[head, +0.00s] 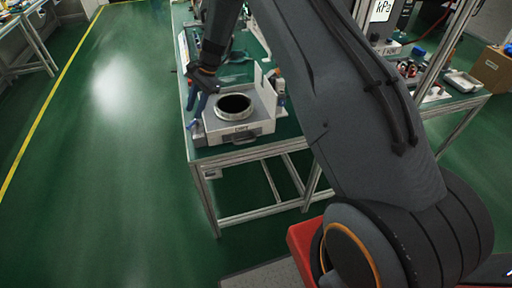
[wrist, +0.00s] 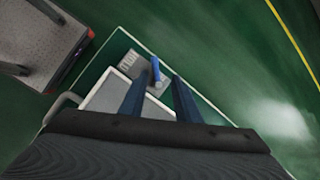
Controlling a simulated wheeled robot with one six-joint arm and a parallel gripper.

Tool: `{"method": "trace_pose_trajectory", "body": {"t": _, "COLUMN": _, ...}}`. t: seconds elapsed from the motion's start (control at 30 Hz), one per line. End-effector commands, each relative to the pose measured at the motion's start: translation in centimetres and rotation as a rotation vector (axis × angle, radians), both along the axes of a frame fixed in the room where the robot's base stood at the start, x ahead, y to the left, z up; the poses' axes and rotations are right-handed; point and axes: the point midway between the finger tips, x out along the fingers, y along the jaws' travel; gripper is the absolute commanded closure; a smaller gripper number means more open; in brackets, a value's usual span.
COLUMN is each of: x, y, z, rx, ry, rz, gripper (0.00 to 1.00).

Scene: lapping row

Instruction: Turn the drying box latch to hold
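The drying box (head: 255,122) is a pale grey box with a round, dark opening, near the table's front left corner. A small blue lever, which looks like the latch (wrist: 155,70), stands on a grey plate with markings beside the box in the wrist view. It also shows at the box's left side in the head view (head: 194,126). My gripper (head: 196,108) points down at the box's left side. Its two dark blue fingers are apart in the wrist view (wrist: 161,78), with the lever's blue handle near the gap between their tips. I cannot tell whether they touch it.
The green-topped table (head: 215,158) has a metal frame, and its edge runs close by the box's left side. The green floor (head: 110,190) to the left is clear. Another bench (head: 450,103) with small items stands at right.

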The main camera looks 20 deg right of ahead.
Motion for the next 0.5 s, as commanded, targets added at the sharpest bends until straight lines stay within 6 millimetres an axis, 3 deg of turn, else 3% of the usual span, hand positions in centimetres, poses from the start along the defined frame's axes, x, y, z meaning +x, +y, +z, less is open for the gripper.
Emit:
{"method": "trace_pose_trajectory", "body": {"t": 0.17, "x": 0.2, "y": -1.4, "z": 2.9, "rx": 0.001, "ry": -0.004, "rz": 0.000, "gripper": 0.70}}
{"method": "trace_pose_trajectory", "body": {"t": 0.5, "x": -4.4, "y": -4.4, "z": 3.6, "rx": -0.087, "ry": -0.062, "rz": 0.155, "gripper": 0.70}}
